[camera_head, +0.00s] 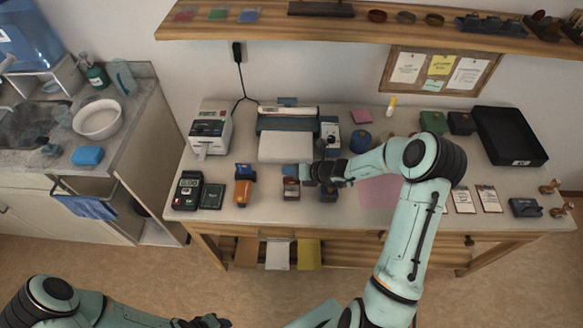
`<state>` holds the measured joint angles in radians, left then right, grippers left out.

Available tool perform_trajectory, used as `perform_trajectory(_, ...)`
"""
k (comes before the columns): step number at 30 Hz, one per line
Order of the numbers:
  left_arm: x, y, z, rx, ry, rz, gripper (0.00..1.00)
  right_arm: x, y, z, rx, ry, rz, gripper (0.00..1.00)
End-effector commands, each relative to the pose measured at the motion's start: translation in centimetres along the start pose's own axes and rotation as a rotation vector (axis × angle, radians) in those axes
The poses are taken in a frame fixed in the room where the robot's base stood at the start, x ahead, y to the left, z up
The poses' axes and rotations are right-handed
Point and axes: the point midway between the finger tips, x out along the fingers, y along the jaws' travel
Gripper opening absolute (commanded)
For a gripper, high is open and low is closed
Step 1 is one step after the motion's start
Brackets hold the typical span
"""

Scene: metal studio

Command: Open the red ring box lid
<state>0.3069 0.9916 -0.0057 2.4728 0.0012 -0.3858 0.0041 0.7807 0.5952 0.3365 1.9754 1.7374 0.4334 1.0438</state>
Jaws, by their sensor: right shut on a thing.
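The small dark red ring box (291,190) sits near the front of the workbench, left of my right gripper. My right gripper (306,174) reaches in from the right and is shut at the upper right edge of the box. The fingers and the box's lid are too small to make out clearly, so I cannot tell how far the lid is raised. My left gripper (205,321) shows only in part at the bottom edge of the view, away from the bench, and its fingers are not clear.
An orange and blue box (244,183) stands left of the ring box, with a dark meter (188,190) further left. A grey-white machine (286,146) lies behind. A black tray (510,136) is at the right. A pink sheet (379,192) lies under my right arm.

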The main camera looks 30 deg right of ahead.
Motion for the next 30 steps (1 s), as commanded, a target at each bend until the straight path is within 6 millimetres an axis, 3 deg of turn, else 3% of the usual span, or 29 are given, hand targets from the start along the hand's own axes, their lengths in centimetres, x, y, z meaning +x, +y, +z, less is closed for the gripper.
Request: perform_trajectory(30, -0.8, 0.6, -0.9, 0.004, 0.011, 0.004, 0.43, 2.2, -2.2, 1.4, 0.41, 0.412, 0.002, 0.0)
